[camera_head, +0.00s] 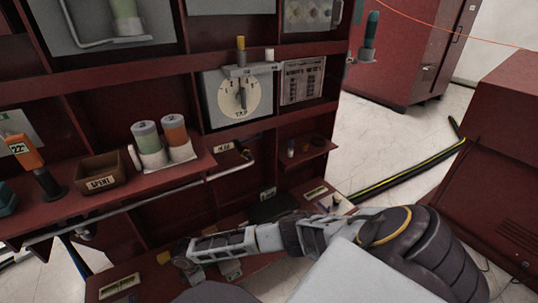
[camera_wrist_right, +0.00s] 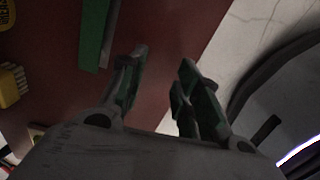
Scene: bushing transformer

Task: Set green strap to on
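A flat green strip (camera_wrist_right: 93,35), which may be the green strap, shows at the upper left of the right wrist view against a dark red surface. I cannot tell its setting. In the head view I cannot make out the strap for sure. My right gripper (camera_wrist_right: 165,58) is open, with a clear gap between its fingers and nothing between them. The strip lies to the left of the fingers, apart from them in the picture. In the head view my right arm comes in from the right, and its gripper (camera_head: 190,258) is low over the bottom shelf. My left gripper is not in view.
The dark red rack holds a round dial (camera_head: 238,92), two cups (camera_head: 177,138), a brown box (camera_head: 101,172) and an orange tool (camera_head: 23,150). A grey pipe (camera_head: 130,212) runs along the shelf. A yellow object (camera_wrist_right: 9,86) is at the wrist view's left. Floor at right is partly free.

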